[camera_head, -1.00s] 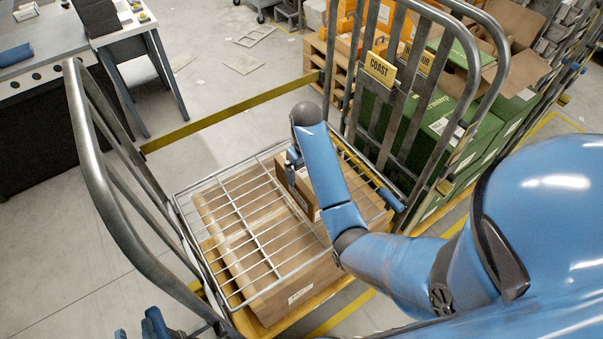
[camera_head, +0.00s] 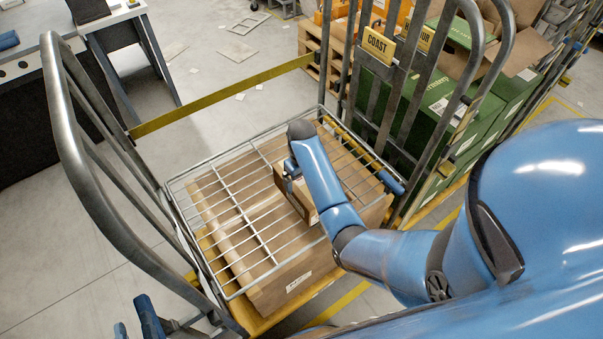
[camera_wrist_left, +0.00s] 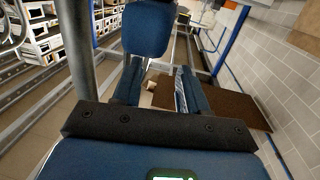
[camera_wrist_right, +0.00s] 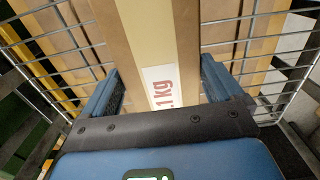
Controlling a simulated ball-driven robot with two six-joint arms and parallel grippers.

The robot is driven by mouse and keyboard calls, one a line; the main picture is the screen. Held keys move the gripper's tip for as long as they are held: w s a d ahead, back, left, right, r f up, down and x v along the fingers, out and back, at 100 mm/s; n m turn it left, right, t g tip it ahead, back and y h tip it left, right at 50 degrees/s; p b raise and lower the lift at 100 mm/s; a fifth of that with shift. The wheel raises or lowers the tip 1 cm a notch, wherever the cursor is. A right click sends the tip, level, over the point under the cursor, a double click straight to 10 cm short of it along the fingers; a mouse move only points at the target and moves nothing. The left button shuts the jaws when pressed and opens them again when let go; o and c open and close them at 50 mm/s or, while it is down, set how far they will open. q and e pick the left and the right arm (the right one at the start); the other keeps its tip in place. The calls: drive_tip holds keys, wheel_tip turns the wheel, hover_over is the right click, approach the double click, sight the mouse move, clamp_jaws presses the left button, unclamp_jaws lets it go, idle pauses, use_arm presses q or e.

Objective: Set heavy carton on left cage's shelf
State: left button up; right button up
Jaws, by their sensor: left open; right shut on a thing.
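A small brown carton (camera_head: 298,194) is in my right gripper (camera_head: 289,173), over the wire shelf (camera_head: 233,208) of the near roll cage (camera_head: 85,155). In the right wrist view the carton (camera_wrist_right: 150,40), with a pale stripe and a label ending in "1 kg", fills the space between the fingers (camera_wrist_right: 158,85). My forearm hides part of the carton, and I cannot tell whether it touches the wires. My left gripper (camera_head: 146,322) is at the bottom edge, outside the cage. It is open and empty in the left wrist view (camera_wrist_left: 160,85).
A large carton (camera_head: 290,285) lies under the wire shelf on the cage's yellow base. A yellow bar (camera_head: 220,95) spans the cage's far side. A "COAST" sign (camera_head: 378,45) hangs on the right frame. Green cartons (camera_head: 440,105) stand beyond it. Much of the wire shelf is bare.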

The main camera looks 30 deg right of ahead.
drive_tip(key=shift+w+f, duration=0.1)
drive_tip(key=shift+f, duration=1.7)
drive_tip(key=shift+f, duration=0.15)
drive_tip(key=o, duration=1.7)
